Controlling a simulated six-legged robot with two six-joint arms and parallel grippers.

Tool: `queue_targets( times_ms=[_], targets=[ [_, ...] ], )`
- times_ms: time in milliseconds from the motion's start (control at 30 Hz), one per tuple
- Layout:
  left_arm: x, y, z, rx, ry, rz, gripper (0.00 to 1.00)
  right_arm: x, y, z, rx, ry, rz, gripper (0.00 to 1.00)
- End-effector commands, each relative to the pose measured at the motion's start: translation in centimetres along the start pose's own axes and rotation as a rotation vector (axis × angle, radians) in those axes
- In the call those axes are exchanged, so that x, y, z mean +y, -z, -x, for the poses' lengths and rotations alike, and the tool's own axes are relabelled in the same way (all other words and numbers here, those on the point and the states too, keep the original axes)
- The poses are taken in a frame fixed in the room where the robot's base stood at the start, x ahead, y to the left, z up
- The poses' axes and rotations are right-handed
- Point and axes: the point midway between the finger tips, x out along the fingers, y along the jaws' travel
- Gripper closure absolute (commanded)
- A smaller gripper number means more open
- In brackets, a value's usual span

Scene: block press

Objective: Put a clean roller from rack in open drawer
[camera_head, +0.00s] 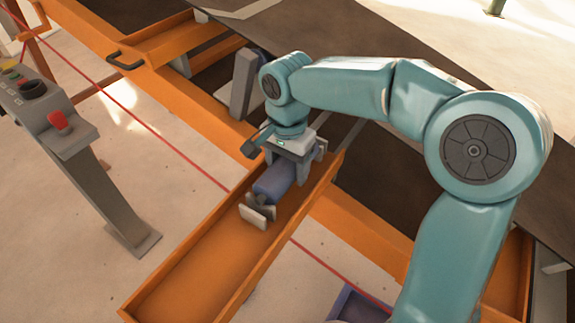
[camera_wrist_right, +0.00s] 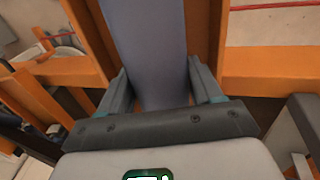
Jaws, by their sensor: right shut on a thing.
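A blue-purple roller (camera_head: 274,182) with pale end brackets is over the inner end of the open orange drawer (camera_head: 185,268). In the head view, my right gripper (camera_head: 292,165) points down over that end of the drawer and is shut on the roller. In the right wrist view, the roller (camera_wrist_right: 147,45) runs up between the two fingers of my right gripper (camera_wrist_right: 157,92). I cannot tell whether the roller touches the drawer floor. The rack is not clearly identifiable. My left gripper is not in view.
A grey control post with a red button (camera_head: 60,121) stands at the left. A closed orange drawer with a black handle (camera_head: 126,61) is at the upper left. A red line (camera_head: 165,145) crosses beside the frame. The drawer's near end is empty.

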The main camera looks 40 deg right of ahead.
Motion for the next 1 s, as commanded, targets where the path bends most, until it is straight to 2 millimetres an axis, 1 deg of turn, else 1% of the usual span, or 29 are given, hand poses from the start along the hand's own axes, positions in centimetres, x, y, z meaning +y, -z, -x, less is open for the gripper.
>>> queue_targets(
  times_ms=[233, 633, 767, 800, 833, 867, 1000],
  targets=[
    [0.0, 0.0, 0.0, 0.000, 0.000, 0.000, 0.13, 0.0, 0.0, 0.0, 0.001, 0.002, -0.001, 0.90],
    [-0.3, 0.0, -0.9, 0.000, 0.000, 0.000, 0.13, 0.0, 0.0, -1.2, 0.000, 0.001, -0.001, 0.90],
    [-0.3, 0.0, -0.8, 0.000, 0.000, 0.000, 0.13, 0.0, 0.0, -1.1, 0.000, 0.001, -0.001, 0.90],
    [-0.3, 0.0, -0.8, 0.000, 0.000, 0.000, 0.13, 0.0, 0.0, -1.2, 0.000, -0.001, 0.000, 0.22],
    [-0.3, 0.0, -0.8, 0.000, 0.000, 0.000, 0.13, 0.0, 0.0, -1.2, 0.000, -0.001, 0.000, 0.13],
    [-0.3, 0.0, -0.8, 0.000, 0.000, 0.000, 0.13, 0.0, 0.0, -1.2, 0.000, -0.001, 0.000, 0.09],
    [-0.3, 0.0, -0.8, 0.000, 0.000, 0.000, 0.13, 0.0, 0.0, -1.2, 0.000, 0.000, 0.000, 0.09]
  ],
)
